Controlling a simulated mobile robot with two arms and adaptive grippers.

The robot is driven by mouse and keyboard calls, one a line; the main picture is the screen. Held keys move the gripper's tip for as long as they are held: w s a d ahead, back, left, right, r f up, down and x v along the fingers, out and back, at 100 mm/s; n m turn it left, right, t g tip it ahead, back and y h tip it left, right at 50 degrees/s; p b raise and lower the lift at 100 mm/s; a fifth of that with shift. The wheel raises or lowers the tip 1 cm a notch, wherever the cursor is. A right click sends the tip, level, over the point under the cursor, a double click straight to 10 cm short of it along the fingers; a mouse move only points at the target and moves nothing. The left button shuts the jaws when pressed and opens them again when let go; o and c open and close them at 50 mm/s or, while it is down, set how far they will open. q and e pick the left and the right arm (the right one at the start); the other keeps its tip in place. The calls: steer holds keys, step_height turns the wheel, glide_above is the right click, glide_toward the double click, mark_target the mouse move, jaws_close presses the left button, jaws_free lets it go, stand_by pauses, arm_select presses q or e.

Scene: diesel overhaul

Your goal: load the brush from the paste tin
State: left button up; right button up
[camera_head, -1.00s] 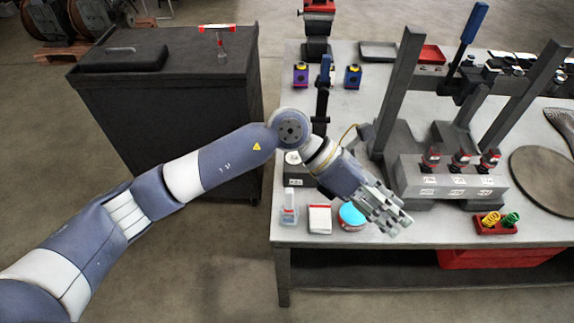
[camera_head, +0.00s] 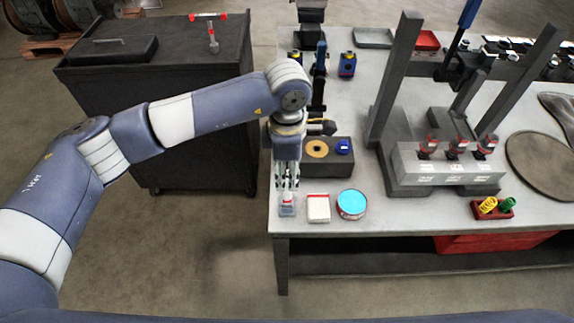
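The paste tin (camera_head: 352,204) is round, with a bright blue top and a red and white side, at the front of the table. My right gripper is not in view.
A white and red box (camera_head: 318,208) stands between holder and tin. Behind it is a dark block (camera_head: 328,158) with a gold ring and a blue knob. A grey press frame (camera_head: 395,90) stands to the right. A dark cabinet (camera_head: 165,95) is left.

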mark_target(287, 181)
arm_select(q)
step_height(287, 181, down, 5)
steer(key=b, duration=0.3)
steer(key=shift+f+b, duration=0.1)
steer(key=shift+b, duration=0.25)
steer(key=shift+f+b, duration=0.4)
steer(key=shift+b, duration=0.15)
steer(key=shift+r, duration=0.1)
jaws_close()
